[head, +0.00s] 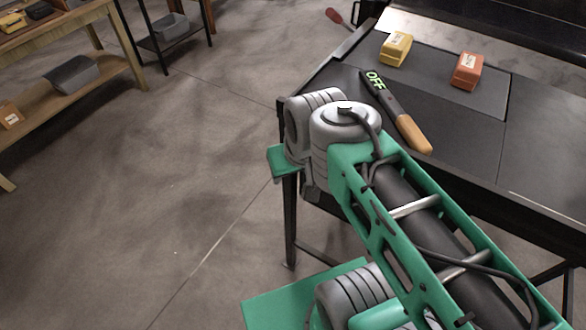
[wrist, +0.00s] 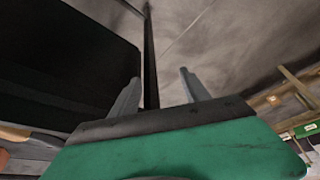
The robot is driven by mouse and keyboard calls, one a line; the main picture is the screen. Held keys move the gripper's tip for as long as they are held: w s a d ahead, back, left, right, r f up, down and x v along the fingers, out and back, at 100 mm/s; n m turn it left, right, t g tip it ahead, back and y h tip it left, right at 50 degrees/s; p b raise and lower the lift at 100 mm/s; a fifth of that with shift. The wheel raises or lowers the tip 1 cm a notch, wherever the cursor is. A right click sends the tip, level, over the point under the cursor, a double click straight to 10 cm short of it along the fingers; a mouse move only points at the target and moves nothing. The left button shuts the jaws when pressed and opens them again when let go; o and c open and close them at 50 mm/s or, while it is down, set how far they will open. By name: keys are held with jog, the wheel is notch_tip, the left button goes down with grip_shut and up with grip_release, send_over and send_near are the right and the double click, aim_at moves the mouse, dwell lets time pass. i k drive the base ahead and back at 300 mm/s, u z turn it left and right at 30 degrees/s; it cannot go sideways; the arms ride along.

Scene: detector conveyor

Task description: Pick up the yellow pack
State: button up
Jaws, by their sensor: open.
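The yellow pack (head: 396,49) lies on the dark conveyor table (head: 470,125) near its back left, with a pale label on its side. My gripper (wrist: 161,85) shows in the wrist view with its two grey fingers apart and nothing between them. In that view it faces the floor and a dark table leg, beside the dark table. In the head view my arm hides the gripper, and the arm stands in front of the table's left edge, well apart from the yellow pack.
An orange pack (head: 467,71) lies to the right of the yellow one. A dark handheld detector (head: 408,130) with a wooden handle and green "OFF" letters lies in front of them. Wooden shelves (head: 105,72) with bins stand at the left. The floor between is clear.

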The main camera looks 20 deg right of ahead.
aim_at(394, 50)
jog(key=z, duration=0.05)
jog(key=k, duration=0.95)
jog(key=u, duration=1.05)
jog(key=i, duration=0.85)
jog(key=z, duration=2.75)
jog(key=i, duration=0.5)
